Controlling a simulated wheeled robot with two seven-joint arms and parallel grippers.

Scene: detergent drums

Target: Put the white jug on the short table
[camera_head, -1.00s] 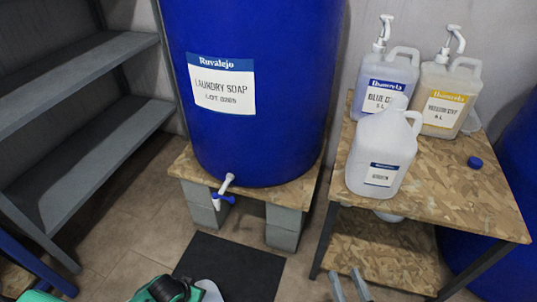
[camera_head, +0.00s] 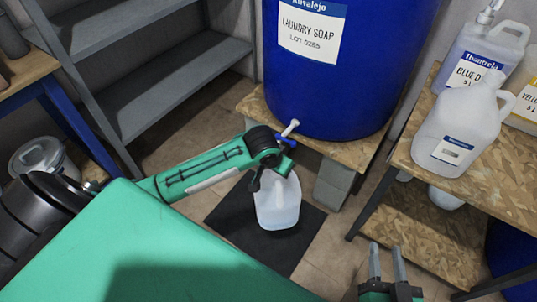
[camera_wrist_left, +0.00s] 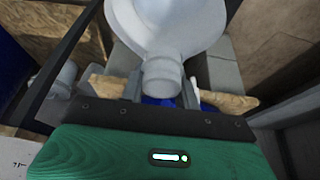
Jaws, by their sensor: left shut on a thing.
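A white translucent jug (camera_head: 278,203) is below the tap of the blue drum, over the black mat; whether it touches the mat is unclear. My left gripper (camera_head: 274,172) is shut on its neck, partly hidden by its own wrist. The left wrist view shows the jug's neck (camera_wrist_left: 162,78) between the fingers (camera_wrist_left: 160,92). Another whitish jug (camera_head: 462,125), labelled and without a pump, stands upright on the wooden table (camera_head: 420,160) at the right. I cannot tell which table is the short one. My right gripper (camera_head: 387,262) is open and empty at the bottom.
The blue drum (camera_head: 350,90) stands on a low wooden stand (camera_head: 262,105). Pump bottles (camera_head: 478,60) crowd the right table's back. Grey shelves (camera_head: 130,45) are empty where seen. Another table (camera_head: 22,72) is at the far left. The black mat (camera_head: 235,215) lies on the floor.

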